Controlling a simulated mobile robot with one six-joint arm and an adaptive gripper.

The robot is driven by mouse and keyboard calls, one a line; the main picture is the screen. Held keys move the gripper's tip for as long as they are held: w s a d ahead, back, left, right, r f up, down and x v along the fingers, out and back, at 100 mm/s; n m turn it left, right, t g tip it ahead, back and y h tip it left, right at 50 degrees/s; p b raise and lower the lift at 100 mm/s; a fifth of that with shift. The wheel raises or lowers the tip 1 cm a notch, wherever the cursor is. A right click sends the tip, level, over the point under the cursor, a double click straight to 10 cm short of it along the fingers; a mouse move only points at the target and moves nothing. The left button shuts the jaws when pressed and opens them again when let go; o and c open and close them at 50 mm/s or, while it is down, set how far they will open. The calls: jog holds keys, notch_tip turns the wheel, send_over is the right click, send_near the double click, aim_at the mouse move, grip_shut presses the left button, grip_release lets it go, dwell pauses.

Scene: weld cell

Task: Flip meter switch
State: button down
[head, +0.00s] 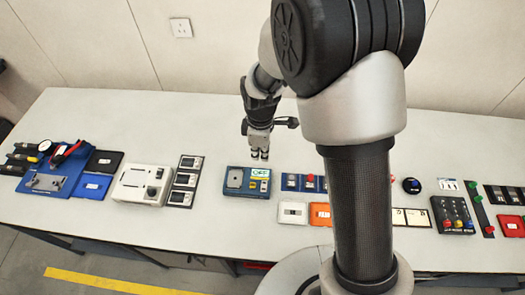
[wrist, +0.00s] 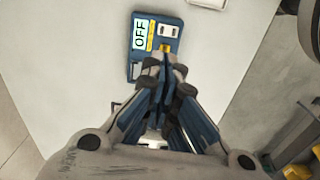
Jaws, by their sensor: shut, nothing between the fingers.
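The blue meter (head: 246,193) lies on the white bench in the head view, a little left of the middle. Its small display (head: 260,173) reads OFF, and a grey panel (head: 235,178) is on its left part. In the wrist view the meter (wrist: 134,72) is at the top centre, with the OFF display (wrist: 140,35) readable and a white piece with dark marks (wrist: 168,31) beside it. My gripper (head: 260,154) is shut and empty, pointing down above the meter's far right corner. In the wrist view my gripper (wrist: 160,65) hides part of the meter. I cannot tell if they touch.
A white boxed device (head: 141,184) and a black-and-white panel (head: 185,181) stand left of the meter. Orange and white boxes (head: 293,212) are close at its right front. Further right are black blocks and a button box (head: 453,214). Bare bench lies behind the meter.

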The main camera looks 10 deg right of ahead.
aim_at(260, 184)
jog(key=shift+w+a+f+n, duration=0.15)
jog(key=shift+f+n, duration=0.25)
jog(key=shift+f, duration=0.5)
notch_tip(260, 184, down, 14)
jog(key=shift+b, duration=0.65)
jog(key=shift+f+b, duration=0.4)
jog(key=shift+b, duration=0.15)
jog(key=shift+r, duration=0.1)
